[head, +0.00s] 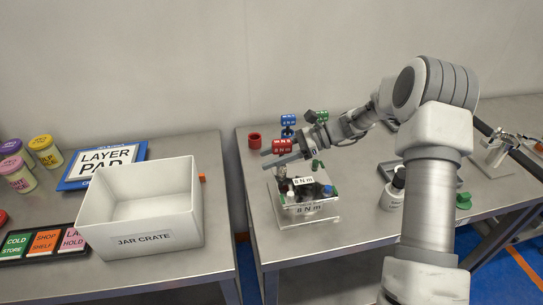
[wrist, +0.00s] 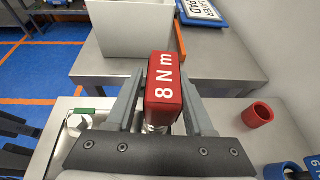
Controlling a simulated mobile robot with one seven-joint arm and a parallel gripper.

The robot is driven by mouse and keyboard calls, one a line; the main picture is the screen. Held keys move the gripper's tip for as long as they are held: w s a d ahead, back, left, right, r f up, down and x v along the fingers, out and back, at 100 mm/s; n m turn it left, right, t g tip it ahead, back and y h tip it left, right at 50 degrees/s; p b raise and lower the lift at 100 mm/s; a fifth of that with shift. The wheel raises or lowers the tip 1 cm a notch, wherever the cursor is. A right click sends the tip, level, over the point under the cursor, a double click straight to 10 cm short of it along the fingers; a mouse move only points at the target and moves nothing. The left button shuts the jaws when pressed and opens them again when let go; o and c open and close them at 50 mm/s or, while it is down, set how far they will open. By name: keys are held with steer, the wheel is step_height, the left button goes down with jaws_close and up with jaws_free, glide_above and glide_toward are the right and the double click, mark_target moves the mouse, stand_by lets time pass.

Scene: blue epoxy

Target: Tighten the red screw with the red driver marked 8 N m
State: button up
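My gripper (head: 270,158) is shut on the red driver (head: 283,146), which is marked 8 N m. In the wrist view the driver (wrist: 164,84) sits between the two fingers, its lettering facing the camera. In the head view the gripper is raised above a clear-based fixture (head: 318,211) on the right bench, which carries 8 N m labels, dark parts and small blue and green pieces. I cannot make out the red screw; the fixture's rear is partly behind the gripper and labels.
A red cup (head: 254,140) stands at the bench's back left. A blue driver (head: 288,120) and a green driver (head: 321,115) stand behind my gripper.

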steer(key=shift+o, duration=0.5)
steer(key=shift+r+p, duration=0.65)
steer(key=shift+r, duration=0.05)
steer(key=shift+s+n+g, duration=0.1)
steer(key=shift+n+g, duration=0.2)
steer(key=shift+g, duration=0.1)
